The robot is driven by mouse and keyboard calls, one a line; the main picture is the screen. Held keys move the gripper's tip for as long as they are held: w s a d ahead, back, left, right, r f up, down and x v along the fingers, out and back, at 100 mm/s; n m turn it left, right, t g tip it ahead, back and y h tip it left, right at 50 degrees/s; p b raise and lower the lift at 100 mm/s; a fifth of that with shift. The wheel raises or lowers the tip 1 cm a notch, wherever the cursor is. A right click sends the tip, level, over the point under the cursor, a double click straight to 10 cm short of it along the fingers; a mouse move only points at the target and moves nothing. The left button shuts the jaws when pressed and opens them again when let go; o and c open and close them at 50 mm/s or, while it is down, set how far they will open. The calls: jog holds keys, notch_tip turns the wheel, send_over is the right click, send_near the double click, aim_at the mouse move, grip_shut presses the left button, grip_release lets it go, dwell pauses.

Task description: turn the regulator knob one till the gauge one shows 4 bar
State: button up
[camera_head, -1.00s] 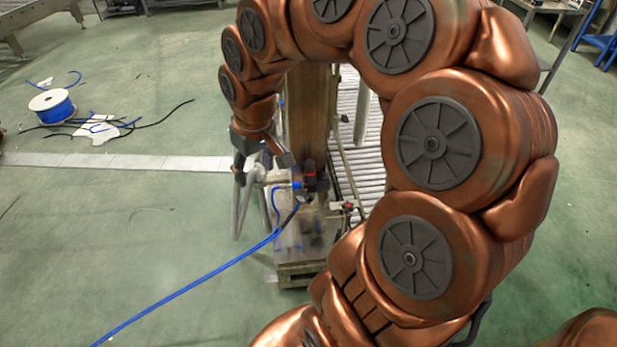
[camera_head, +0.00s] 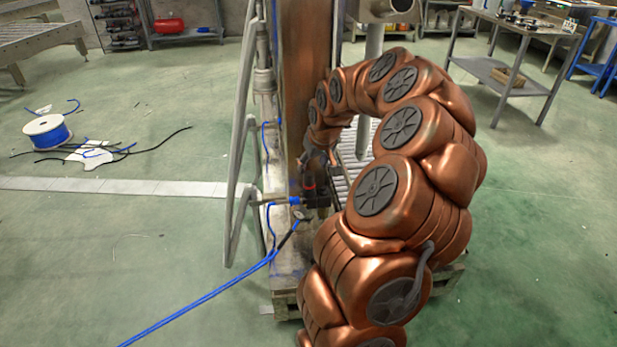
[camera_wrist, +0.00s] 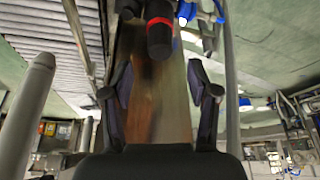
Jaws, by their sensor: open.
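A dark regulator with a red ring is fixed low on the front of a brown post (camera_head: 300,70). Its knob (camera_head: 309,186) shows in the head view just below my gripper (camera_head: 316,157). In the wrist view the black knob with the red ring (camera_wrist: 159,30) is at the top centre, beyond my open, empty fingers (camera_wrist: 161,95) and apart from them. A small round gauge (camera_head: 299,213) seems to sit below the regulator in the head view; its reading is too small to tell.
Blue hoses (camera_head: 200,300) run from the regulator across the floor. A grey tubular frame (camera_head: 240,170) stands close left of the post, and a roller conveyor (camera_head: 357,150) lies behind. A cable spool (camera_head: 47,132) is far left. A steel table (camera_head: 520,35) stands back right.

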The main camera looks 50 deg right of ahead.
aim_at(309, 174)
jog(key=x, duration=0.6)
jog(key=shift+b, duration=0.35)
grip_shut()
